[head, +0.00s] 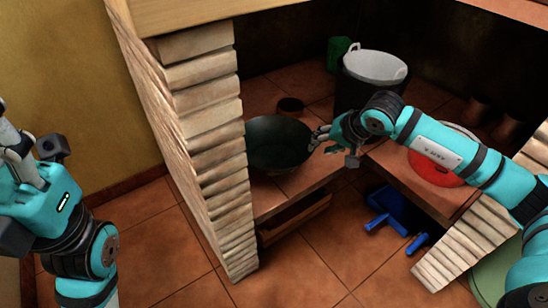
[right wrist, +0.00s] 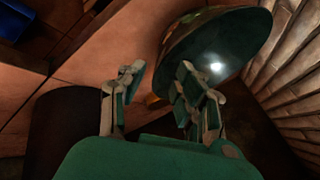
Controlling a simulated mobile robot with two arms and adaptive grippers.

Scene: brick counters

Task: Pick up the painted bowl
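The painted bowl (head: 277,143) is dark green inside and sits on the brown tiled counter beside the brick pillar. In the right wrist view, the bowl (right wrist: 225,45) shows a dark shiny surface with a bright reflection and bits of coloured pattern near its upper edge. My right gripper (head: 325,139) is at the bowl's right side with its fingers apart. In the right wrist view, one finger of my right gripper (right wrist: 158,88) overlaps the bowl and the other is clear of it; contact is unclear. My left gripper (head: 30,158) is at the far left, away from the counter, partly cut off.
A dark bucket with a white liner (head: 374,68) and a green item (head: 338,52) stand behind. A small brown pot (head: 290,106) is behind the bowl. A red round thing (head: 440,168) lies right, under my arm. The brick pillar (head: 205,130) stands close left of the bowl.

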